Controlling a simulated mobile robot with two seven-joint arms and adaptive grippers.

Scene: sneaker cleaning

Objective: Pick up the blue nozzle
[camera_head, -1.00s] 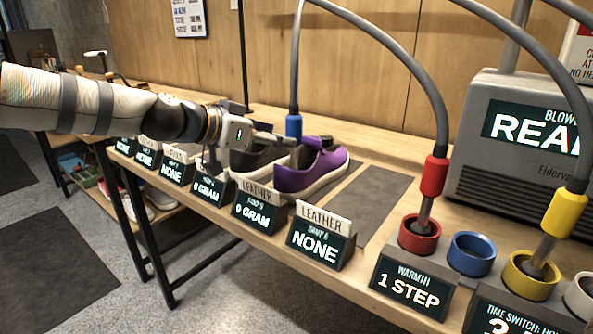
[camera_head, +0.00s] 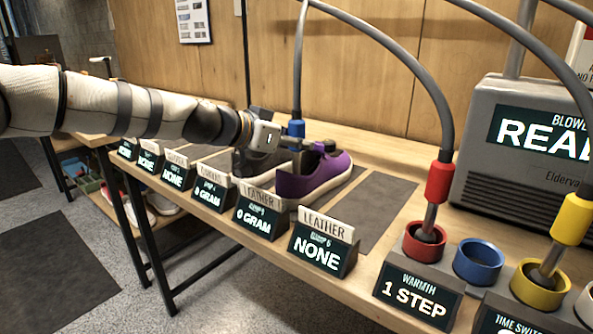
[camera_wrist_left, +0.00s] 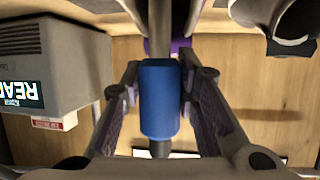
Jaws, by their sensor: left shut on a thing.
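The blue nozzle (camera_head: 297,128) hangs on the end of a grey hose above the shoes in the head view. In the left wrist view the blue nozzle (camera_wrist_left: 160,98) stands between the two fingers, which touch its sides. My left gripper (camera_head: 290,138) reaches in from the left and is shut on the nozzle. The tip of the nozzle is hidden behind the gripper in the head view. My right gripper is in neither view.
A purple sneaker (camera_head: 318,174) and a dark sneaker (camera_head: 262,165) stand just below the gripper. Sign blocks line the table's front edge. A red nozzle (camera_head: 439,182), a yellow nozzle (camera_head: 567,216), an empty blue ring holder (camera_head: 478,258) and a grey blower (camera_head: 520,150) are on the right.

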